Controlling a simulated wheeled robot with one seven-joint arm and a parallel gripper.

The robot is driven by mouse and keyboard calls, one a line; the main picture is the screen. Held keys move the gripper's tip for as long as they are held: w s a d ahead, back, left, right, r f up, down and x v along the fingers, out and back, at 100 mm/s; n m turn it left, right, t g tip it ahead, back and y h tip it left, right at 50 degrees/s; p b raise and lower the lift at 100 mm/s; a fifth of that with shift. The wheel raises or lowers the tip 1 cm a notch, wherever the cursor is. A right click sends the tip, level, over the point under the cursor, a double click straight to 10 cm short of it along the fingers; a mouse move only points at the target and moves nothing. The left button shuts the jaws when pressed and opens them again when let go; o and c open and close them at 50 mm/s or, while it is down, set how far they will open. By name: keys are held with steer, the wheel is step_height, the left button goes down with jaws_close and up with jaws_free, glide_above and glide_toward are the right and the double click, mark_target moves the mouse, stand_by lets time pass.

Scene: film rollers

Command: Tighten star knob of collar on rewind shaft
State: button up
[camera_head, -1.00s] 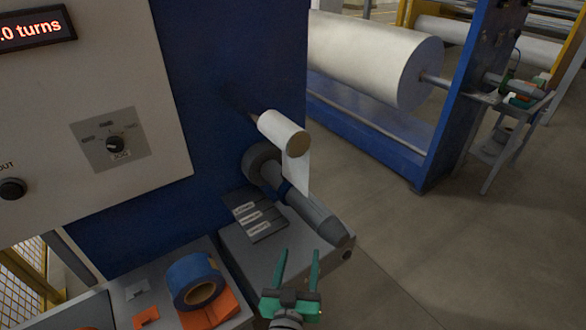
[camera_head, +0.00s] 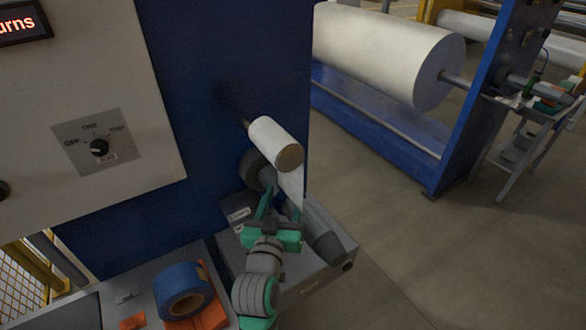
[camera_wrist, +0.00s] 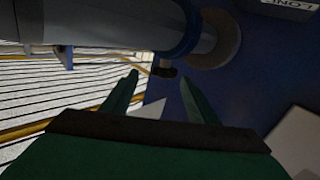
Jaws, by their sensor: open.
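The rewind shaft (camera_head: 322,232) is a grey cylinder sticking out of the blue machine wall toward the front right. In the wrist view the shaft (camera_wrist: 100,22) crosses the top, with a dark blue collar band (camera_wrist: 190,28) around it near a round flange (camera_wrist: 218,40). A small dark piece (camera_wrist: 166,72) hangs below the collar; it may be the star knob, but its shape is too dark to tell. My green gripper (camera_head: 283,202) is open and empty beside the shaft, hiding the collar in the head view. In the wrist view its fingertips (camera_wrist: 160,78) spread to either side of the dark piece.
A white roller (camera_head: 274,143) with a hanging web is just above the shaft. A grey ledge (camera_head: 300,278) lies beneath it, with labelled plates (camera_head: 239,213). A blue tape roll (camera_head: 183,288) sits on orange sheets at lower left. Open floor (camera_head: 450,260) is to the right.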

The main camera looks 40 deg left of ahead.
steer(key=x, duration=0.5)
steer(key=a+x, duration=0.1)
steer(key=x, duration=0.1)
steer(key=shift+s+a, duration=0.1)
steer(key=shift+a, duration=0.05)
steer(key=shift+w+a, duration=0.15)
steer(key=shift+w, duration=0.7)
steer(key=c, duration=1)
steer(key=shift+c, duration=0.2)
